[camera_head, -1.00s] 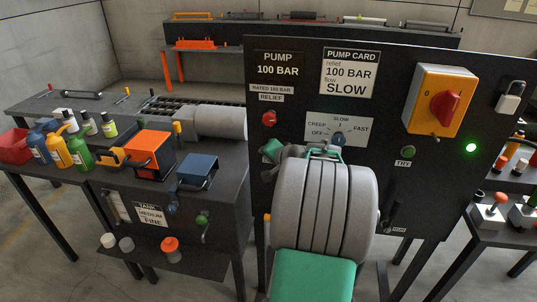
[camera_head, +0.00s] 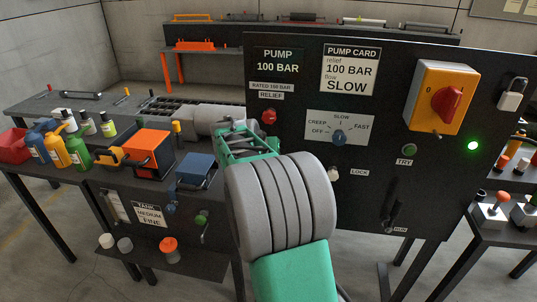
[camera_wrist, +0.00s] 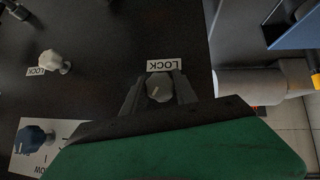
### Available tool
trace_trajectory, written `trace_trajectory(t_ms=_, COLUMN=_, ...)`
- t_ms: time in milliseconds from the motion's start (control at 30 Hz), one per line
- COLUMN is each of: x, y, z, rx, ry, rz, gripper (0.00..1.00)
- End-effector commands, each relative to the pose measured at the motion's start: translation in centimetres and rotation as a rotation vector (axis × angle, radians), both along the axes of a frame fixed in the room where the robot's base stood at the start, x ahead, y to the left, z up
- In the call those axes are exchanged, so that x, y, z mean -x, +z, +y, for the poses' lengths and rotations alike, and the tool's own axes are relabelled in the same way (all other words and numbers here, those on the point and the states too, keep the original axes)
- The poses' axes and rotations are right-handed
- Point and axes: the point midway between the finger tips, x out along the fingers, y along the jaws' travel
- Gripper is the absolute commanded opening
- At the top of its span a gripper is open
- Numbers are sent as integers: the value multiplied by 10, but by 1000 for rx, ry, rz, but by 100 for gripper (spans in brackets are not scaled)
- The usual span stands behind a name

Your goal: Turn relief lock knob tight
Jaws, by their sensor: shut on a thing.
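The relief lock knob (camera_wrist: 159,83) is a pale, lobed knob below a LOCK label, seen in the wrist view between the fingers of my gripper (camera_wrist: 158,93). The gripper is shut on it. In the head view my gripper's green end lies left of and below the red relief knob (camera_head: 268,116), and the arm and gripper hide the relief lock knob there. A second pale lock knob (camera_head: 332,174) stands free at the right beside its LOCK label; it also shows in the wrist view (camera_wrist: 56,63).
The black panel (camera_head: 300,135) carries a blue flow dial (camera_head: 339,137) pointing near SLOW, a yellow-red switch (camera_head: 440,98), a padlock (camera_head: 512,94) and a lit green lamp (camera_head: 473,146). A blue box (camera_head: 197,169) and bottles stand on the left bench.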

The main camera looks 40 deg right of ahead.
Motion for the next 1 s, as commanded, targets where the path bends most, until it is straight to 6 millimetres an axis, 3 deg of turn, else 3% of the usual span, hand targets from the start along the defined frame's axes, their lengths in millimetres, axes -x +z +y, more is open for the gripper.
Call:
trace_trajectory(t_ms=500, x=3, y=-4, z=0, rx=240, ry=0, rz=331, gripper=0)
trace_trajectory(t_ms=1000, x=5, y=-6, z=-2, rx=306, ry=-4, rz=417, gripper=0)
